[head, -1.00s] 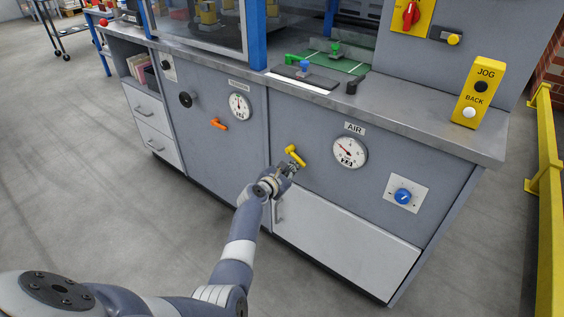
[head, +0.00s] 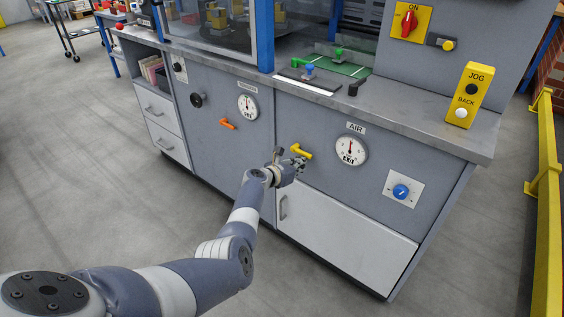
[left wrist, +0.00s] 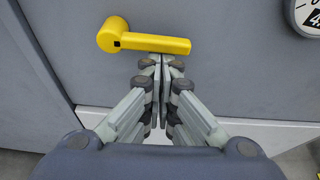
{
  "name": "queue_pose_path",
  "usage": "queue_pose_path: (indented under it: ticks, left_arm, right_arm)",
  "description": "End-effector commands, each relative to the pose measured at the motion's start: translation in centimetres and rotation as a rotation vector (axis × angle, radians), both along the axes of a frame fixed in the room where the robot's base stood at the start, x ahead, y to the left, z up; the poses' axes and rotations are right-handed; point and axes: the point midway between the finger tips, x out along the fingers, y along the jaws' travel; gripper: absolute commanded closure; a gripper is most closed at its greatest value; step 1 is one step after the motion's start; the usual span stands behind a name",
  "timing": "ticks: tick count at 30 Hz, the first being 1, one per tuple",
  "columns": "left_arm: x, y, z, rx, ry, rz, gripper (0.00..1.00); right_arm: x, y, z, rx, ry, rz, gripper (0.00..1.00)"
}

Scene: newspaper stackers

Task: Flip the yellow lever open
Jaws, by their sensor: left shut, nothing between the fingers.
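The yellow lever (head: 302,152) is on the grey cabinet front, left of the AIR gauge (head: 351,150). In the left wrist view the lever (left wrist: 150,42) has its round hub at the left and its handle pointing right, nearly level. My left gripper (head: 299,164) is shut and empty, right at the lever. In the left wrist view its fingertips (left wrist: 162,62) are just under the handle's middle, touching or very close; I cannot tell which. The gauge needle points about straight up. My right gripper is not in view.
An orange lever (head: 228,124) and another gauge (head: 248,107) are on the panel to the left. A blue knob (head: 401,191) is to the right. A white door with a handle (head: 283,207) is below. A yellow rail (head: 543,190) runs along the right side.

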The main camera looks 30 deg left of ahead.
Motion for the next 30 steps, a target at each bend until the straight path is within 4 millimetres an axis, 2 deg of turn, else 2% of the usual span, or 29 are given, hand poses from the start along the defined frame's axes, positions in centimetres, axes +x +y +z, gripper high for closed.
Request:
queue_pose_path:
  ticks: [17, 30]
  left_arm:
    - [-0.4, 0.2, 0.1, 0.002, -0.002, 0.000, 1.00]
    - [-4.1, 0.8, 1.4, 0.001, -0.001, 0.001, 1.00]
  right_arm:
    - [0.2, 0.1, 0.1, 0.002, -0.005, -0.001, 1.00]
    - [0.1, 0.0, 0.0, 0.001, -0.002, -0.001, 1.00]
